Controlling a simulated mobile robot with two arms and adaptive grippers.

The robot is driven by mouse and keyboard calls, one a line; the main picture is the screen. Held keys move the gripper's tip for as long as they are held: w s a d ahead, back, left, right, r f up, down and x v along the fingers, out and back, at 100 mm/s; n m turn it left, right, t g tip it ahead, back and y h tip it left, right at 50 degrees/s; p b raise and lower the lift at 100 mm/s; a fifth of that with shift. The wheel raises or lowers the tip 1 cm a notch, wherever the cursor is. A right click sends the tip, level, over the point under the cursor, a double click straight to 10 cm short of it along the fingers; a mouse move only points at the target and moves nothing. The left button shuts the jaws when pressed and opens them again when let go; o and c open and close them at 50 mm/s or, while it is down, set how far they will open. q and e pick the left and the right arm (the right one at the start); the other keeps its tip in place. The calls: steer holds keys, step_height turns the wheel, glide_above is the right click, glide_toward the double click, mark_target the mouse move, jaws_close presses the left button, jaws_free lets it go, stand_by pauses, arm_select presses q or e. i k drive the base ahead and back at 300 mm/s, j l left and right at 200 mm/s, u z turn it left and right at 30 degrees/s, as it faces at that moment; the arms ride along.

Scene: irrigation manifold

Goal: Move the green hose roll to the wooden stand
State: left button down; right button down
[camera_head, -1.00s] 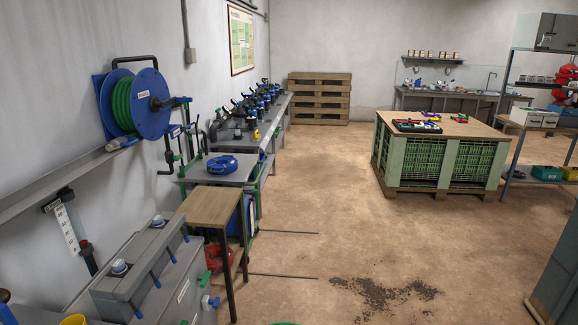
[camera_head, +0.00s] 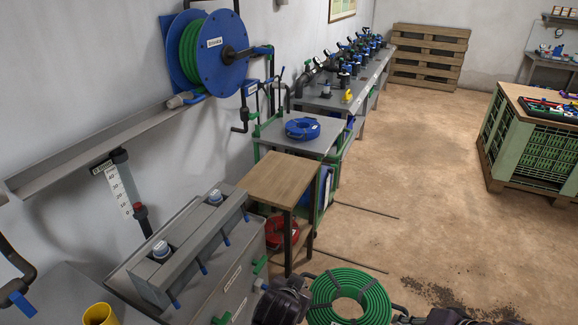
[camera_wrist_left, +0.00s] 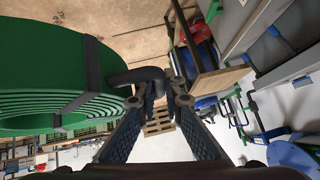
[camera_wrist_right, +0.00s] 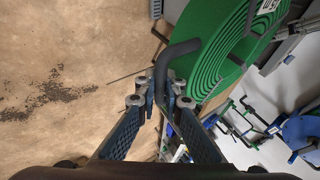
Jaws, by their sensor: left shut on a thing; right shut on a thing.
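The green hose roll (camera_head: 378,305) is a flat coil at the bottom of the head view, held in the air between my two grippers. My left gripper (camera_head: 300,295) is shut on a black handle (camera_wrist_left: 138,75) at the roll's left side. My right gripper (camera_wrist_right: 160,98) is shut on the opposite black handle (camera_wrist_right: 174,55). The coil fills the upper left of the left wrist view (camera_wrist_left: 45,70) and the upper right of the right wrist view (camera_wrist_right: 220,45). The wooden stand (camera_head: 280,178) is a small wood-topped table with dark legs, up and left of the roll. Its top is bare.
A red coil (camera_head: 281,232) lies under the stand's top. A grey cabinet (camera_head: 235,270) stands left of the stand. A grey bench with a blue coil (camera_head: 303,128) is behind it. A wall reel (camera_head: 222,50) hangs above. Floor (camera_head: 410,190) to the right is open.

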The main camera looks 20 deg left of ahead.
mark_target(279, 175)
steer(key=i, duration=3.05)
steer(key=i+l+u, duration=0.15)
steer(key=i, duration=0.75)
steer(key=u, duration=2.85)
